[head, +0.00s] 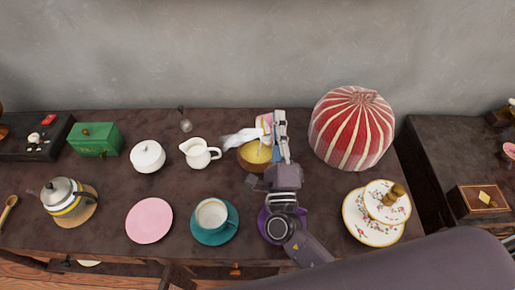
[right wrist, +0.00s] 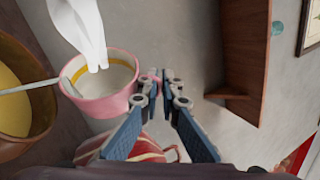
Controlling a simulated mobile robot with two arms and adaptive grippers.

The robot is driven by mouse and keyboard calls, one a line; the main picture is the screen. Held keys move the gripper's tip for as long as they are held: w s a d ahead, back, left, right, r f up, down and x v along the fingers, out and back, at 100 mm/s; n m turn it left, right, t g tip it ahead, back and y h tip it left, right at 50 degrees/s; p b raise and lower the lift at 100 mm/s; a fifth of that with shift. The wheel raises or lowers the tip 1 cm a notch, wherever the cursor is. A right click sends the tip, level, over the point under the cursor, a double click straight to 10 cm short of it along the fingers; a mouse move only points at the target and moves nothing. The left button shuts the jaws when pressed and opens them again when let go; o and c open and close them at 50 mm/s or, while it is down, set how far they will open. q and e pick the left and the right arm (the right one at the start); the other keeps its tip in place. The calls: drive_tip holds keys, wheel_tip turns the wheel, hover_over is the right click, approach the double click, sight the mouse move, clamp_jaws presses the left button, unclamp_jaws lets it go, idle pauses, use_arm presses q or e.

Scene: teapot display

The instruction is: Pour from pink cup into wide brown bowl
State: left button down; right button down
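The pink cup (head: 264,121) is at the back of the wide brown bowl (head: 245,163), close to its rim. In the right wrist view the pink cup (right wrist: 104,92) shows a white inside with a yellow band. The brown bowl (right wrist: 38,108) is left of it and has a yellow inside. My right gripper (head: 279,118) is beside the cup. Its fingers (right wrist: 158,82) look closed on a small pink part at the cup's side, likely its handle. A white, streaky shape (head: 238,137) reaches from the cup to the left; I cannot tell what it is. My left gripper is not in view.
A white creamer (head: 199,153) and a white lidded pot (head: 147,156) stand left of the bowl. A red striped dome (head: 351,130) stands close on the right. A teal cup and saucer (head: 214,222) and a pink plate (head: 149,220) are in front.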

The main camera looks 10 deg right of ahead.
drive_tip(key=w+d+m+g+p, duration=0.1)
drive_tip(key=d+m+g+p, duration=0.1)
drive_tip(key=d+m+p, duration=0.2)
drive_tip(key=w+d+f+m+g+y+p, duration=0.1)
drive_tip(key=w+d+m+g+p, duration=0.1)
drive_tip(key=d+p, duration=0.4)
drive_tip(key=w+d+f+m+g+y+p, duration=0.1)
drive_tip(key=d+m+g+p, duration=0.2)
drive_tip(key=p, duration=1)
drive_tip(key=shift+w+d+m+g, duration=0.2)
drive_tip(key=shift+d+m, duration=0.3)
drive_tip(key=shift+m, duration=0.3)
drive_tip(key=shift+w+d+m+g, duration=0.2)
drive_tip(key=shift+d+m, duration=0.25)
drive_tip(key=shift+m, duration=0.35)
drive_tip(key=shift+d+r+y+p, duration=0.2)
drive_tip(key=shift+y+p, duration=0.1)
drive_tip(key=shift+p, duration=0.25)
drive_tip(key=shift+a+f+b, duration=0.1)
drive_tip(key=shift+b, duration=0.25)
drive_tip(key=shift+r+m+y, duration=0.25)
drive_tip(key=shift+m+y, duration=0.05)
drive_tip(key=shift+y, duration=0.1)
